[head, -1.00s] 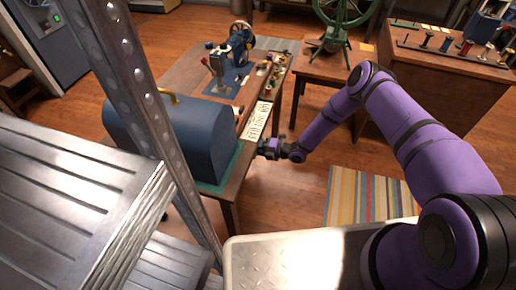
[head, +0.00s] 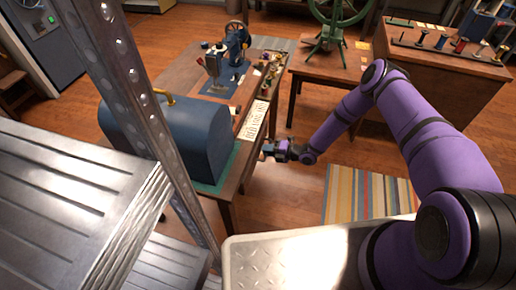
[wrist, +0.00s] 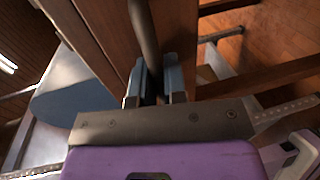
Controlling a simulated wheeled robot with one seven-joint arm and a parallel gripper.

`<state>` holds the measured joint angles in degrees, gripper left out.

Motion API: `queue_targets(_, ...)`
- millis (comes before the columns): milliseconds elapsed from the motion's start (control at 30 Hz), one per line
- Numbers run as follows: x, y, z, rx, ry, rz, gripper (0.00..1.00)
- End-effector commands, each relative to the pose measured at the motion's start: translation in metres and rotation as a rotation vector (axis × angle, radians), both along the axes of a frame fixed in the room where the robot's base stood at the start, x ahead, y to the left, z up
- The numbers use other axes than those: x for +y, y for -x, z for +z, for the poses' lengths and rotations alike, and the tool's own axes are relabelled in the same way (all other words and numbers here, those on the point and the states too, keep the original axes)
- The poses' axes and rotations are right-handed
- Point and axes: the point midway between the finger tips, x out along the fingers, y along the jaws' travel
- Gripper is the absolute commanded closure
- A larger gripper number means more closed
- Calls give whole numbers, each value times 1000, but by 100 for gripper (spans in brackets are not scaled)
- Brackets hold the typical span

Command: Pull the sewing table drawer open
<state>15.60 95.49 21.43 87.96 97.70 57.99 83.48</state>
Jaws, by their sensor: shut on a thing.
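The wooden sewing table (head: 190,78) carries a blue sewing machine (head: 236,45) and a blue domed cover (head: 185,140). My gripper (head: 267,150) is at the table's right-hand side, just below the top's edge. In the wrist view my gripper (wrist: 154,85) is shut on a dark bar handle (wrist: 143,35), with one pale finger on each side. The handle runs along brown wood (wrist: 180,35), which seems to be the drawer front. The drawer's inside is hidden, and I cannot tell how far it stands out.
A smaller table with a green wheel (head: 330,25) and a wooden cabinet (head: 425,75) stand at the back right. A striped rug (head: 370,195) lies on the open floor. A metal shelf post (head: 140,85) and steel shelves (head: 60,200) fill the near left.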

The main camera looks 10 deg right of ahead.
Motion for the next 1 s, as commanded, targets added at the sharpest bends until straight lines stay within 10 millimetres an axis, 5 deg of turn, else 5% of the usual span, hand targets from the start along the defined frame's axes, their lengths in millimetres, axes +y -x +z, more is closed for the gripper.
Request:
queue_targets(500,-122,49,0,1,2,-3,100)
queue_targets(700,-150,62,-1,2,1,-2,100)
queue_targets(1000,-166,69,-1,2,0,0,100)
